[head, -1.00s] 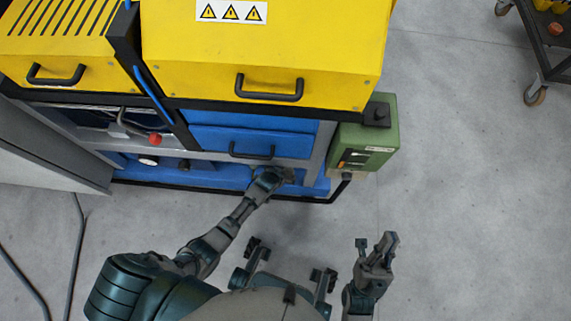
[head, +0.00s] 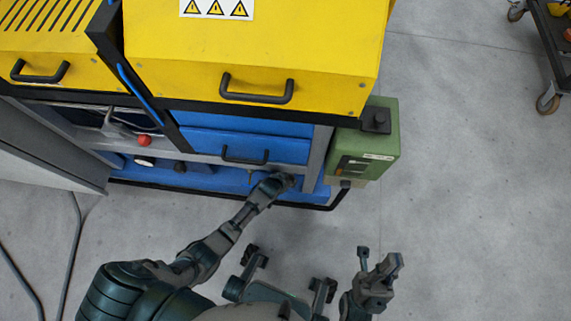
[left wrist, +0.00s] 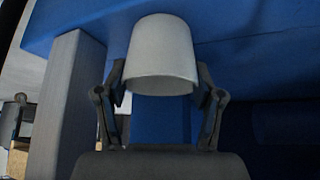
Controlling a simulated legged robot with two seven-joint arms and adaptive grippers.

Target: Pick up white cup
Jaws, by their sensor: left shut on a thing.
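A white cup (left wrist: 162,55) fills the upper middle of the left wrist view, with its wide rim toward the gripper. My left gripper (left wrist: 160,88) has one finger on each side of the cup and is shut on it. In the head view my left gripper (head: 280,181) is at the lower front of the blue and yellow machine, and I cannot make out the cup there. My right gripper (head: 374,262) is open and empty above the grey floor.
The machine's yellow cover (head: 250,60) and blue drawer front (head: 245,145) stand ahead of my left arm. A green box (head: 368,145) is at its right corner. A dark trolley (head: 545,60) is at upper right. The floor on the right is clear.

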